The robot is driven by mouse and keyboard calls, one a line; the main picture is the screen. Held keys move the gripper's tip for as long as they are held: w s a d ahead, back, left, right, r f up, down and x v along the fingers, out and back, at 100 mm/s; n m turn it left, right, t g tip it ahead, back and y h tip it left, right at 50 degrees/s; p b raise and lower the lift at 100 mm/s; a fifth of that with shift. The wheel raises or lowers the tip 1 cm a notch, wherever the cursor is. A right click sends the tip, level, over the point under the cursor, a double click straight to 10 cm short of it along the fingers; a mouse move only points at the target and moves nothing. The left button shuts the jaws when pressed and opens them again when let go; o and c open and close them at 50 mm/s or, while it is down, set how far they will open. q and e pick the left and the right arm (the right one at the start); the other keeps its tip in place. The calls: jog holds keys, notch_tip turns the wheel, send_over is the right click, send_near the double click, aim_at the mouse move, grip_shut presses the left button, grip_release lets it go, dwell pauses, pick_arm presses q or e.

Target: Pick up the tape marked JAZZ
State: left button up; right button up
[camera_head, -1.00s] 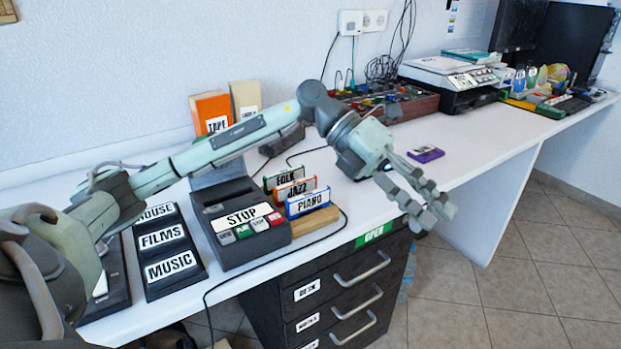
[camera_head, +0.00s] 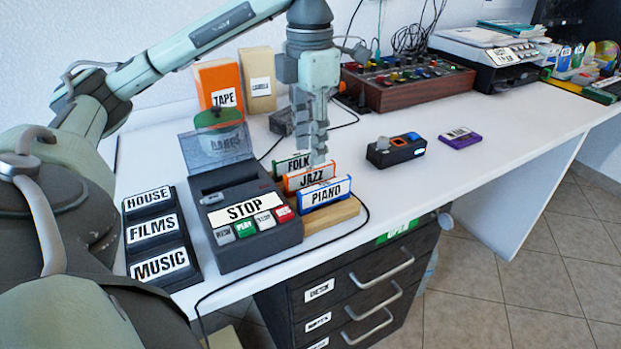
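The orange tape marked JAZZ (camera_head: 310,177) stands upright in a wooden rack (camera_head: 333,216), between the green tape marked FOLK (camera_head: 291,162) behind it and the blue tape marked PIANO (camera_head: 325,194) in front. My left gripper (camera_head: 318,158) points straight down with its fingertips at the top edge of the JAZZ tape. The fingers are seen edge-on, so I cannot tell how far apart they are or whether they touch the tape. My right gripper is not in view.
A tape player marked STOP (camera_head: 232,190) with its lid raised stands left of the rack. A black box marked HOUSE, FILMS, MUSIC (camera_head: 158,240) is further left. A small dark device (camera_head: 396,150) and a purple tape (camera_head: 460,137) lie to the right. A cable runs around the rack.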

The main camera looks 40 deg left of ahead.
aim_at(310, 168)
pick_arm(q)
notch_tip(310, 168, down, 4)
jog(key=shift+w+f, duration=0.1)
jog(key=shift+f, duration=0.05)
jog(key=shift+c, duration=0.6)
grip_shut()
